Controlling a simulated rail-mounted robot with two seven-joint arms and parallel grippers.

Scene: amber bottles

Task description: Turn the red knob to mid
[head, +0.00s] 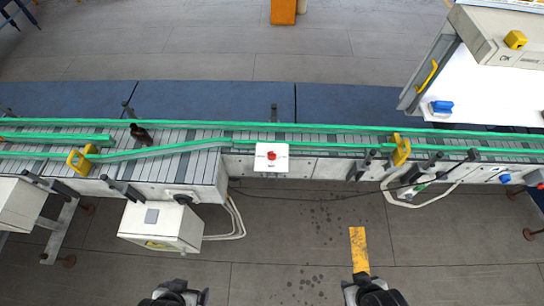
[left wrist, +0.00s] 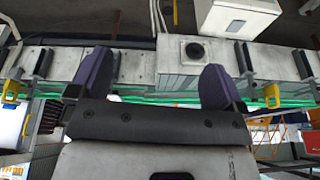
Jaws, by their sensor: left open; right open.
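The red knob (head: 271,155) sits on a white square panel (head: 264,165) on the near side of the conveyor, around the middle of the head view. The knob is small there, and I cannot tell its setting. My left gripper (head: 182,296) is at the bottom edge of the head view, well short of the panel. In the left wrist view its two fingers (left wrist: 151,88) stand wide apart with nothing between them. My right gripper (head: 366,290) is at the bottom edge, right of centre, also away from the panel and holding nothing visible.
The conveyor (head: 190,143) with green rails runs across the view, with a dark bottle (head: 140,134) on it at left. A grey-white box (head: 160,226) stands in front of it. A white machine (head: 480,85) is at the upper right.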

